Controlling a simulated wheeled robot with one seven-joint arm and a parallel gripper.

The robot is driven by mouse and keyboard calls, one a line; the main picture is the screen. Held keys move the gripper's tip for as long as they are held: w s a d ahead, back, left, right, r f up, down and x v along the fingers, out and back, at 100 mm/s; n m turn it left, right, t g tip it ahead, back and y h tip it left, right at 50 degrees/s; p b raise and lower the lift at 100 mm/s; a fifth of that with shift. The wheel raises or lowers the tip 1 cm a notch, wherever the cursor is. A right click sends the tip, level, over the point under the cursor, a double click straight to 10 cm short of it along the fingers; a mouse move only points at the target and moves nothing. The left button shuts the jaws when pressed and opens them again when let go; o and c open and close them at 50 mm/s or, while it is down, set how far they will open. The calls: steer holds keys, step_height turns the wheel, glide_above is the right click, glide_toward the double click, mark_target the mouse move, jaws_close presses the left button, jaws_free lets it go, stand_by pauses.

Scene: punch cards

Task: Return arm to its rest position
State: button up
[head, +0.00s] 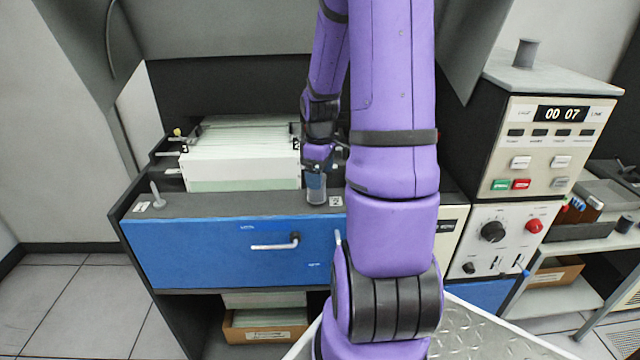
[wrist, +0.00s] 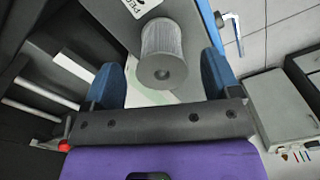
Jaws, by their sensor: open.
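My purple arm (head: 393,100) reaches up and forward over the machine in the head view. My gripper (head: 318,168) points down at the machine's dark top ledge, just right of the card stack. In the wrist view my gripper (wrist: 160,72) is open, with its two blue fingers apart. A grey ribbed cylinder (wrist: 163,40) stands between the fingers, with visible gaps on both sides. Part of the gripper and the ledge is hidden behind the arm in the head view.
A stack of white cards (head: 240,165) sits left of my gripper. A small peg (head: 157,195) stands on the ledge's left end. Below is a blue front panel (head: 200,250) with a handle (head: 275,245). A control console (head: 550,140) reading 00 07 stands at right.

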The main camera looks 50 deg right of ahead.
step_height(320, 180, up, 6)
steer(key=shift+r, duration=0.2)
steer(key=s+a+r+m+t+h, duration=0.1)
steer(key=a+r+m+t, duration=0.1)
steer(key=a+r, duration=1.2)
steer(key=s+a+r+m+t+y, duration=0.1)
steer(key=s+a+r+t, duration=0.2)
steer(key=s+a, duration=0.6)
steer(key=a, duration=0.4)
steer(key=shift+s+r+m, duration=0.3)
steer(key=shift+s+r, duration=0.05)
steer(key=shift+r, duration=0.05)
